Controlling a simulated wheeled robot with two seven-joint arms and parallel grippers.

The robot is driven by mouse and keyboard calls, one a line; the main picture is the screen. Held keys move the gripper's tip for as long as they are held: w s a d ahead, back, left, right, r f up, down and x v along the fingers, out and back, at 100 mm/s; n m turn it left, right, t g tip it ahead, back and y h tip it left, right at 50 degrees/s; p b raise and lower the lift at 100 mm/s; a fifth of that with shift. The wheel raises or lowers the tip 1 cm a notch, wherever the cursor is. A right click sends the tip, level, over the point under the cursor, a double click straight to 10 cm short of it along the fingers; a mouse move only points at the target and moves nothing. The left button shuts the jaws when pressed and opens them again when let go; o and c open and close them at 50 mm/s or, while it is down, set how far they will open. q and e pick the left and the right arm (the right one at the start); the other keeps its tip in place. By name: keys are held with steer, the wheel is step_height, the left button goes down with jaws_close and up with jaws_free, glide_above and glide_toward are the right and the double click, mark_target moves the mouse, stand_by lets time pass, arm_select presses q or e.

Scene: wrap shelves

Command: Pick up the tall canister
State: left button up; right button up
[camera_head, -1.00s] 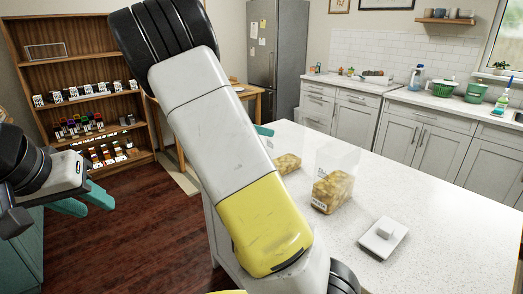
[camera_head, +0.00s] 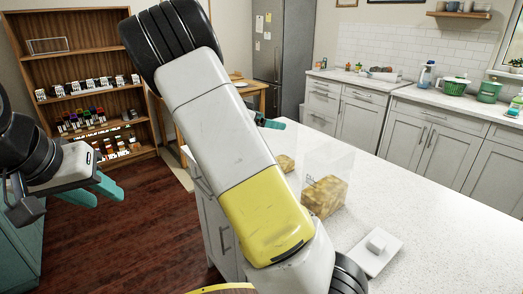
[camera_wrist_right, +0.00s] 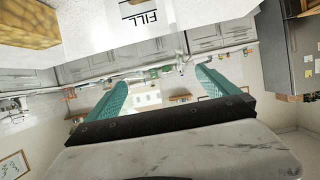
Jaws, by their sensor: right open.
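A clear tall canister (camera_head: 325,192) with yellow-brown contents in its lower part stands upright on the white counter, right of my right arm. A second patch of similar contents (camera_head: 286,163) shows beside it, partly hidden by my arm. My right gripper (camera_wrist_right: 162,88) is open and empty in the right wrist view; in the head view only a teal fingertip shows past my arm. That wrist view is upside down and shows a "FILL" label (camera_wrist_right: 146,18) and yellow-brown contents (camera_wrist_right: 25,24) beyond the fingers. My left gripper (camera_head: 98,193) is open and empty over the floor at left.
A white block-shaped item on a flat base (camera_head: 374,255) lies on the counter (camera_head: 440,245) near the canister. The counter's right part is clear. A wooden shelf unit (camera_head: 85,70) with small goods stands at the back left. A fridge (camera_head: 283,50) and kitchen cabinets stand behind.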

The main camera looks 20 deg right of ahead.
steer(key=x, duration=0.4)
steer(key=shift+d+f, duration=0.3)
steer(key=shift+f, duration=0.1)
jaws_close()
steer(key=shift+r, duration=0.1)
